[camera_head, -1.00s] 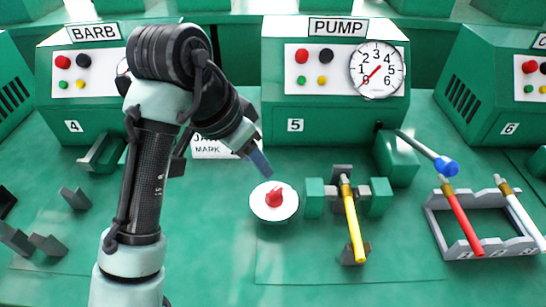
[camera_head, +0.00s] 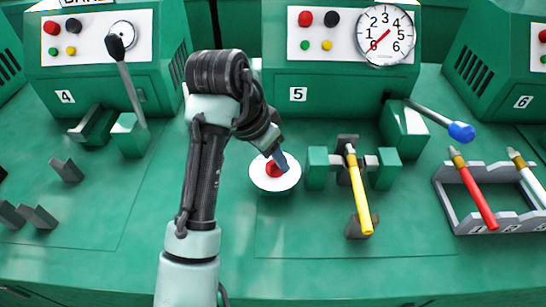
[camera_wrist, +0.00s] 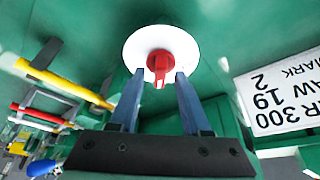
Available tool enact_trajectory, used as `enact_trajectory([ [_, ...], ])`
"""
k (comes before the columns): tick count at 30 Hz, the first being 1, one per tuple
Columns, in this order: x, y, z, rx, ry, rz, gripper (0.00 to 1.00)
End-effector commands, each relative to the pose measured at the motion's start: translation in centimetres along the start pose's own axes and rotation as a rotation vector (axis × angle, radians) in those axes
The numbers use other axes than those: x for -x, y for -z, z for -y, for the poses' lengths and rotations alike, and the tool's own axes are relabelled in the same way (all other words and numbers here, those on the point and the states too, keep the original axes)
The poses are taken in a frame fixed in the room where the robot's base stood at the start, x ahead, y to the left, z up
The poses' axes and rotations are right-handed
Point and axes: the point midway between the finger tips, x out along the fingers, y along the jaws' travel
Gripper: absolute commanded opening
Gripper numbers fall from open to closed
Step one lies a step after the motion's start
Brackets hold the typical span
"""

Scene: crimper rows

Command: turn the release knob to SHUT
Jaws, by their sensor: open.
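The release knob (camera_head: 273,168) is red and sits on a round white dial plate (camera_head: 260,179) in front of machine 5. My gripper (camera_head: 280,160) is over the plate's upper right, by the knob. In the wrist view its two blue fingers (camera_wrist: 160,76) are apart, with the knob showing between their tips. I cannot tell whether they touch it. No SHUT marking is readable on the plate.
A yellow-handled tool (camera_head: 358,195) lies in a green clamp right of the dial. A blue-ended lever (camera_head: 461,131) sticks out from machine 5. A grey rack (camera_head: 447,203) holds red and white handles. A gauge (camera_head: 386,36) reads near 0. A label plate (camera_wrist: 285,90) stands close by.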

Motion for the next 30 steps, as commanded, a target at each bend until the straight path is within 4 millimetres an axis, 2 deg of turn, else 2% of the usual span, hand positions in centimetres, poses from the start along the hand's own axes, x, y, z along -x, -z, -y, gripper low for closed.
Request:
enact_trajectory([
  [8, -0.20, 0.00, -0.01, 0.000, 0.000, 0.000, 0.47],
  [11, -0.19, 0.00, -0.01, 0.000, 0.000, 0.000, 0.33],
  [16, -0.18, 0.00, -0.01, 0.000, 0.000, 0.000, 0.03],
  [17, -0.18, 0.00, -0.02, 0.000, 0.000, 0.000, 0.00],
  [30, -0.03, 0.04, -0.08, 0.019, 0.007, 0.001, 0.00],
])
